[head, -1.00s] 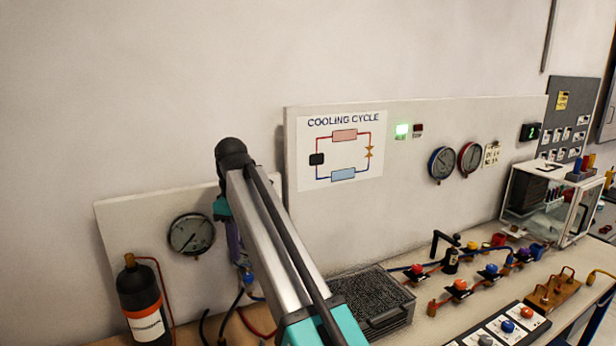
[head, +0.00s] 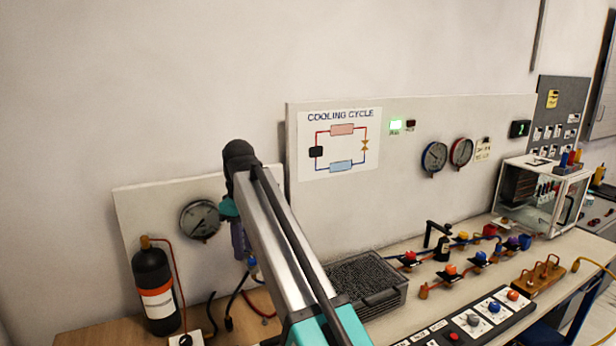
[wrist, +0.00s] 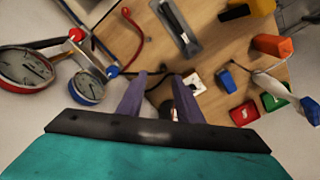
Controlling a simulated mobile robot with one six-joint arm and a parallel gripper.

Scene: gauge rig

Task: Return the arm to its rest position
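My arm (head: 270,235) reaches forward over the bench in the head view, with its black elbow joint raised against the wall board. My gripper (wrist: 159,75) shows in the wrist view as two purple fingers held apart, with nothing seen gripped between them. A black hose lies beyond the fingertips, over the wooden bench top (wrist: 145,38). In the head view only a bit of purple finger shows beside the arm, just right of the round gauge (head: 200,220); the rest is hidden.
A black bottle (head: 155,287) with an orange band stands left of my arm. A dark mesh-topped box (head: 368,285) sits close to its right. Valves on a manifold (head: 451,270) and a clear-sided case (head: 543,197) stand farther right.

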